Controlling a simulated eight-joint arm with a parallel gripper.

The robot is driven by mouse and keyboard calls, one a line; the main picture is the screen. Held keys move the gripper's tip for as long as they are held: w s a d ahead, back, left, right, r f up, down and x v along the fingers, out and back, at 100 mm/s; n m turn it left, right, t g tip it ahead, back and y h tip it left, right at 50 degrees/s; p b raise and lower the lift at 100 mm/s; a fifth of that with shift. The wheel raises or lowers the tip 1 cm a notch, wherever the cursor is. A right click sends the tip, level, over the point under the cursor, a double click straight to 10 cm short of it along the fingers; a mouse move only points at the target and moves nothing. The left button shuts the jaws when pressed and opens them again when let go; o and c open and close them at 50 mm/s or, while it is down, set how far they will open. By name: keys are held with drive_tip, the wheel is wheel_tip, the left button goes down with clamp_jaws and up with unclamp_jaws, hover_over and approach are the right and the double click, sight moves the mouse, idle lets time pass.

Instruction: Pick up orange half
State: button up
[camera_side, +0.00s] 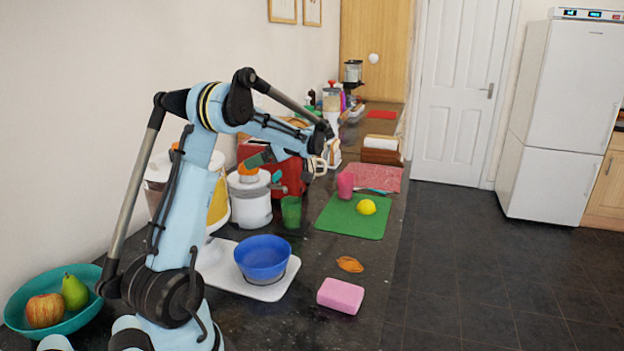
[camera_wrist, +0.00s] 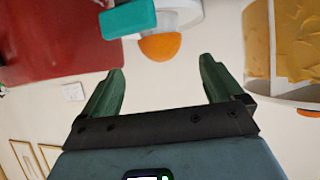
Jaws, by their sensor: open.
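An orange half (camera_side: 248,170) sits dome up on top of the white juicer (camera_side: 250,203), on the counter by the wall. In the wrist view, which looks upside down, the orange half (camera_wrist: 160,46) shows just beyond the gap between my fingers. My gripper (camera_side: 259,159) has dark green fingers and is close to the orange half in the side view. It also shows in the wrist view (camera_wrist: 162,66), with fingers spread and nothing between them. I cannot tell the exact distance to the orange half.
A red appliance (camera_side: 287,174) stands behind the juicer, and a yellow-and-white container (camera_side: 218,205) beside it. A teal part (camera_wrist: 128,18) lies close to the orange half. A green cup (camera_side: 291,212), blue bowl (camera_side: 263,258) and white tray (camera_side: 270,292) are nearer.

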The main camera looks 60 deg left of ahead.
drive_tip(key=shift+x, duration=3)
drive_tip(key=shift+s+d, duration=0.1)
drive_tip(key=shift+c, duration=0.2)
